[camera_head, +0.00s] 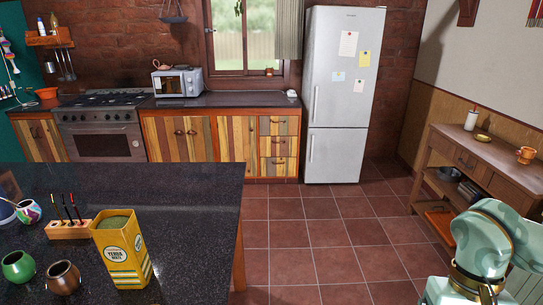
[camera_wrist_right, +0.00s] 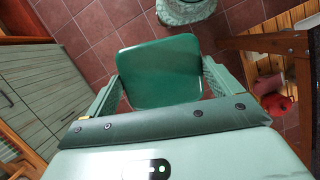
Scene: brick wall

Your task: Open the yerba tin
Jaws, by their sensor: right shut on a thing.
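The yellow yerba tin (camera_head: 122,262) stands upright on the dark countertop at the lower left of the head view. Its top shows a dull green surface inside a rim, which looks like an open mouth with yerba in it. In the right wrist view, my right gripper (camera_wrist_right: 160,82) is shut on a green, square lid with rounded corners (camera_wrist_right: 160,70). The lid is held between the two fingers, above the tiled floor and away from the tin. In the head view only my right arm shows, at the lower right. My left gripper is in neither view.
Beside the tin on the dark countertop (camera_head: 185,190) are a wooden block with thin sticks (camera_head: 68,229), a green gourd (camera_head: 18,267), a brown gourd (camera_head: 63,277) and a patterned gourd (camera_head: 28,211). A wooden side table (camera_head: 480,150) stands right. Floor between is clear.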

